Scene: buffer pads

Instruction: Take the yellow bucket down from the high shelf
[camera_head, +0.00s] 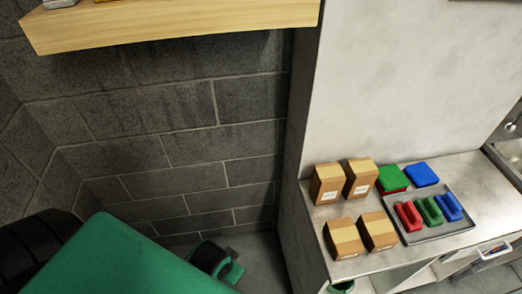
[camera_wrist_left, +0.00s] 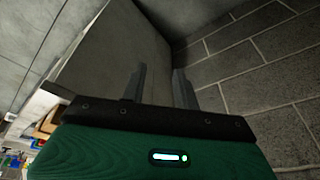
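The high wooden shelf (camera_head: 180,24) crosses the top left of the head view. The bottoms of a few things show on it, cut off by the top edge. One is yellowish (camera_head: 106,1), but too little shows to tell whether it is the yellow bucket. My left gripper (camera_wrist_left: 159,76) shows in the left wrist view with its two dark fingers apart and nothing between them. It points toward a grey panel and block wall. No fingers of either gripper can be made out in the head view, where green and black parts of my arms fill the lower left.
A metal counter (camera_head: 480,180) at right holds several cardboard boxes (camera_head: 326,184), a green pad (camera_head: 391,178), a blue pad (camera_head: 421,174) and a tray (camera_head: 440,233) with red, green and blue handled blocks. A pale upright panel (camera_head: 400,80) stands beside the grey block wall (camera_head: 200,150).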

